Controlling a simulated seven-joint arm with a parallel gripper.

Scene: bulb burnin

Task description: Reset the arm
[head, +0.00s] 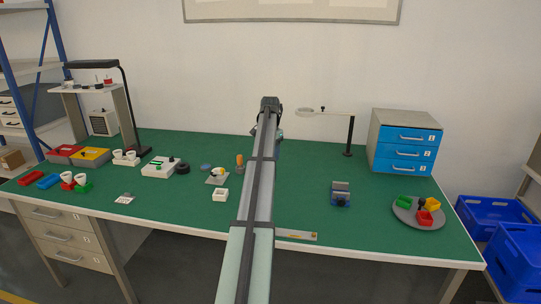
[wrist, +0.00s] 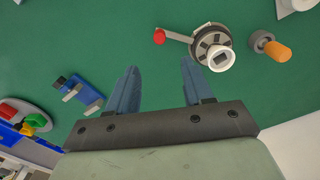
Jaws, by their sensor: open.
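My gripper (wrist: 160,72) shows in the wrist view with its two blue fingers spread apart and nothing between them. It is above the green bench top. In the head view my arm reaches forward over the middle of the bench and mostly hides the gripper. Nothing appears to be touching the fingers.
The wrist view shows a round fixture with a red-tipped lever (wrist: 212,46), an orange-handled item (wrist: 272,47) and a blue vise (wrist: 84,96). A blue-drawer cabinet (head: 405,152), magnifier lamp (head: 350,135) and round tray (head: 401,214) stand right. Bins and a desk lamp crowd the left.

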